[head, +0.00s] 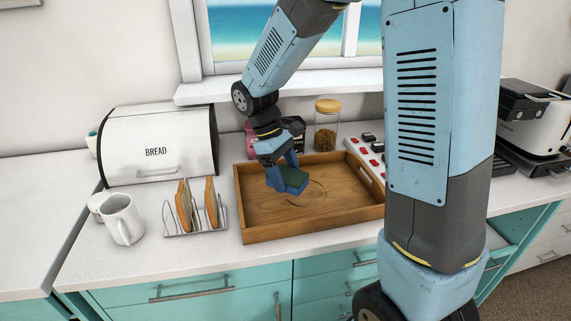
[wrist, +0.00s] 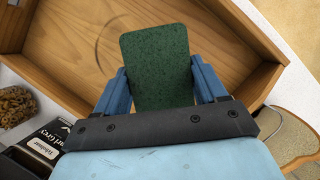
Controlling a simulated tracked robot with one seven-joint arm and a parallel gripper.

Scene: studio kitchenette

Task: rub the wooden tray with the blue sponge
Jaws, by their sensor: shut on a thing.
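The wooden tray (head: 262,226) lies on the white counter, with raised walls and a dark ring-shaped mark on its floor; it also shows in the wrist view (wrist: 75,38). My gripper (head: 283,172) is over the left part of the tray and shut on the blue sponge (head: 289,186). The sponge has a dark green top face, which shows between my two blue fingers in the wrist view (wrist: 156,68). The sponge is low, inside the tray's walls. I cannot tell whether its underside touches the tray floor.
A toast rack (head: 196,227) with bread slices stands close to the tray's left side, with a white mug (head: 122,220) beyond it. A bread box (head: 158,143) stands at the back left. A lidded jar (head: 326,127) and a pink item (head: 250,138) stand behind the tray.

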